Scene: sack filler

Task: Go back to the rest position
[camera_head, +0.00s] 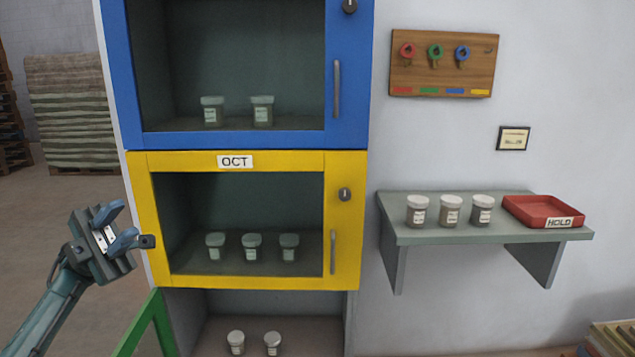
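My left gripper (130,224) is at the left of the head view, beside the left edge of the yellow cabinet. Its two bluish fingers are spread apart, with nothing seen between them. A small dark piece shows by the lower finger, too small to identify. The yellow cabinet (250,281), labelled OCT, has its door closed, with a lock and a handle at its right. Several lidded jars show behind its pane. My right gripper is not in view.
A blue cabinet (234,139) sits above, closed. Below, an open compartment holds two jars, with a green frame (146,325) jutting out at left. A wall shelf (410,236) bears three jars and a red HOLD tray (520,213). A key board (442,78) hangs above.

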